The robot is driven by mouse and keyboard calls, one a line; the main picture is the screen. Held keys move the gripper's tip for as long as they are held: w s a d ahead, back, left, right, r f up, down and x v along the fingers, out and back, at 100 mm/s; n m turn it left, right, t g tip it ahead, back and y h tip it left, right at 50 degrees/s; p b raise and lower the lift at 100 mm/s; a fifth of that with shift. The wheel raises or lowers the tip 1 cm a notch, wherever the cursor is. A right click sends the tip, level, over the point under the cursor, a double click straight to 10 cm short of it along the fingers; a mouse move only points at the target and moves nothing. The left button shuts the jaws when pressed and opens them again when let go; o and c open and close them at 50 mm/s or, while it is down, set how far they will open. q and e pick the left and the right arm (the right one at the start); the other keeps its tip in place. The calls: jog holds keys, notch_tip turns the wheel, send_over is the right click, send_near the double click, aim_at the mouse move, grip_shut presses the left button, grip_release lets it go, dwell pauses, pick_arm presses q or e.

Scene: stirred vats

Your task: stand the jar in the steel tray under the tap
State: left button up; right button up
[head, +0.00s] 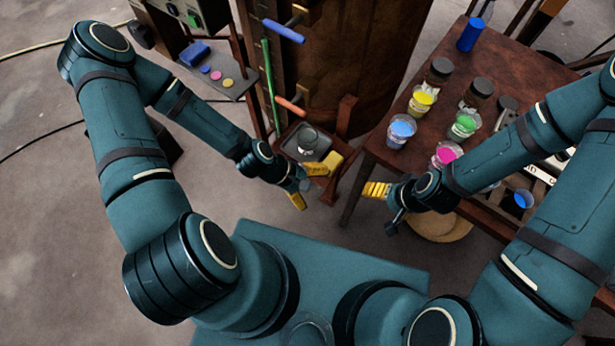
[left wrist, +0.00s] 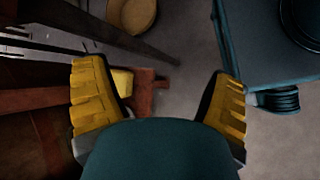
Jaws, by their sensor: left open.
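The jar (head: 308,141), clear with a pale label, stands in the steel tray (head: 292,148) on a low wooden stand at the foot of the vat. It looks upright. The tap with the orange handle (head: 291,106) is just above and behind it. My left gripper (head: 306,186) is in front of the tray, apart from the jar, with its yellow fingers wide apart. The left wrist view shows nothing between those fingers (left wrist: 160,100); the jar is not seen there. My right gripper (head: 376,190) is near the table's left edge; its finger gap cannot be made out.
A yellow block (head: 333,160) lies at the stand's front right, close to my left gripper; it also shows in the left wrist view (left wrist: 122,82). A wooden table (head: 390,160) with several paint cups is at right. A round stool (head: 440,228) is below my right gripper.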

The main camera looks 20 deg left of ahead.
pick_arm(q)
jog(key=r+m+y, duration=0.1)
jog(key=m, duration=0.2)
jog(key=a+m+y, duration=0.1)
jog(key=m, duration=0.3)
jog(key=r+m+y, duration=0.1)
jog(key=m+y, duration=0.1)
jog(key=m, duration=0.1)
jog(key=shift+w+a+r, duration=0.25)
jog(key=shift+r, duration=0.1)
